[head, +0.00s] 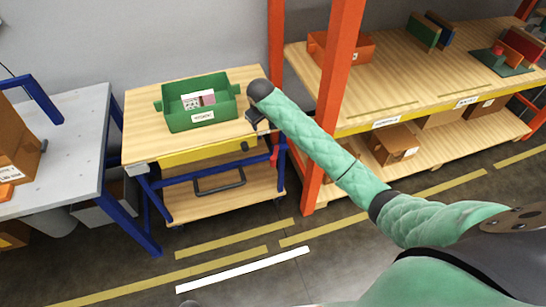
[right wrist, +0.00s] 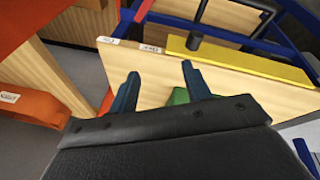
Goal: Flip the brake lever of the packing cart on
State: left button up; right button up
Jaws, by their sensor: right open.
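The packing cart (head: 140,135) has a wooden top, a blue frame and a yellow drawer front (head: 205,152) with a dark knob. A small red part, apparently the brake lever (head: 274,156), is at the cart's right front, below the top. A red strip, probably the same lever (right wrist: 145,9), shows at the top of the right wrist view; its position is hard to read. My right gripper (head: 254,119) is above the cart top's right side, beside the green bin. In the right wrist view its blue fingers (right wrist: 160,72) are apart and empty. My left gripper is out of view.
A green bin (head: 180,121) with boxes inside stands on the cart top. An orange rack post (head: 330,110) rises close to the cart's right, with loaded wooden shelves beyond. A grey table (head: 75,130) stands left. The floor in front of the cart is clear.

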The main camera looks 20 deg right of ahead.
aim_at(273, 158)
jog(key=d+f+g, duration=0.1)
jog(key=f, duration=0.3)
jog(key=s+d+f+m+g, duration=0.1)
jog(key=d+f, duration=0.1)
jog(key=f, duration=0.3)
jog(key=s+d+f+m+g, duration=0.1)
jog(key=f, duration=0.4)
jog(key=shift+d+f+g+y, duration=0.15)
jog(key=shift+g+y, duration=0.15)
jog(key=shift+f+m, duration=0.15)
jog(key=shift+m, duration=0.25)
jog(key=shift+a+m, duration=0.25)
jog(key=shift+m, duration=0.05)
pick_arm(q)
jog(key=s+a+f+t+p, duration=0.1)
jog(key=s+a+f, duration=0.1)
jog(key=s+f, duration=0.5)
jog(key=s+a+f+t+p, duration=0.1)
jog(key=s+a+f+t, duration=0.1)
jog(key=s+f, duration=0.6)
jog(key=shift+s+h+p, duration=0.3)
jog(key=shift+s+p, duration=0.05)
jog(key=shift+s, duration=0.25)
pick_arm(e)
jog(key=shift+s+f, duration=0.1)
jog(key=shift+f, duration=3.8)
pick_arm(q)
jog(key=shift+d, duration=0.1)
pick_arm(e)
jog(key=shift+c, duration=0.4)
